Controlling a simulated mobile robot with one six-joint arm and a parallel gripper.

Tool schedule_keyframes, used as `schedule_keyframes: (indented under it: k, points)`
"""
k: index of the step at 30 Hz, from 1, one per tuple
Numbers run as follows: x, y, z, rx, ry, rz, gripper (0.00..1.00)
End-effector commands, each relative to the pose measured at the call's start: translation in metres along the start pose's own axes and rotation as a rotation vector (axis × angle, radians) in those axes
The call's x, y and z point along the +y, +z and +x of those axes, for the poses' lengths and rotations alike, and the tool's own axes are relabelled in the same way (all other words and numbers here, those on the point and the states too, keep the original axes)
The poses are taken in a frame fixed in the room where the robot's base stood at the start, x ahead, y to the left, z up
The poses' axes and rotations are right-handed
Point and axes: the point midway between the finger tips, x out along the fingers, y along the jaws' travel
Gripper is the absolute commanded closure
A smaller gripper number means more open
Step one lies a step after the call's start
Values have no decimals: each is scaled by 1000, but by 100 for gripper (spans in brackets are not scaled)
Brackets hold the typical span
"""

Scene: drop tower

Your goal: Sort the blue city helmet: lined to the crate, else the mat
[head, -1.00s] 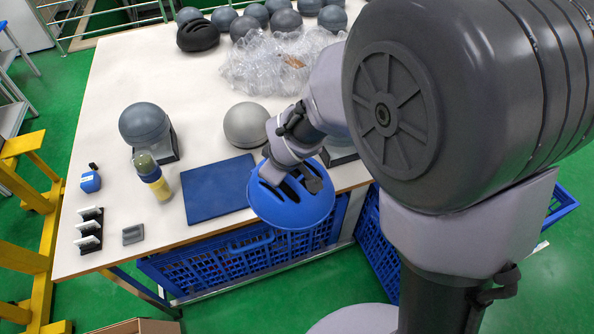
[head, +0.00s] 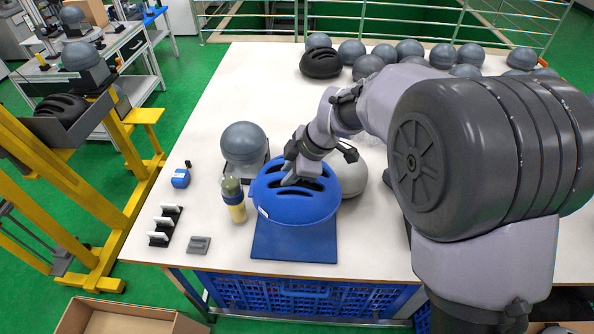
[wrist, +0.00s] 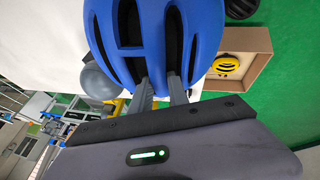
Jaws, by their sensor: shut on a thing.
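The blue city helmet (head: 297,205) is held above the blue mat (head: 293,246), its vented outer shell facing up. My gripper (head: 312,170) is shut on the helmet at its vent slots. In the wrist view the fingers (wrist: 160,90) reach into the slots of the helmet (wrist: 150,35). The inside of the helmet is hidden, so I cannot tell whether it has a lining. A blue crate (head: 290,287) stands below the table's front edge; its inside is mostly hidden by the table.
A pale dome (head: 348,172) is behind the helmet. Several grey headforms line the table's back. A cardboard box (head: 128,318) is on the floor.

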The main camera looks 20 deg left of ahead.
Motion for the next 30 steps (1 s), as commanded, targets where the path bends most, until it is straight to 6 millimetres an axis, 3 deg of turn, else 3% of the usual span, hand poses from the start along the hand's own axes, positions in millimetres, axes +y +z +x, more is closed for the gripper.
schedule_keyframes:
  k: [1,18,24,30]
  points:
    - [-4,6,14,0,-1,0,100]
    - [-32,48,114,-1,3,1,100]
    - [-38,57,136,-1,3,1,100]
    - [-40,60,142,-1,3,1,100]
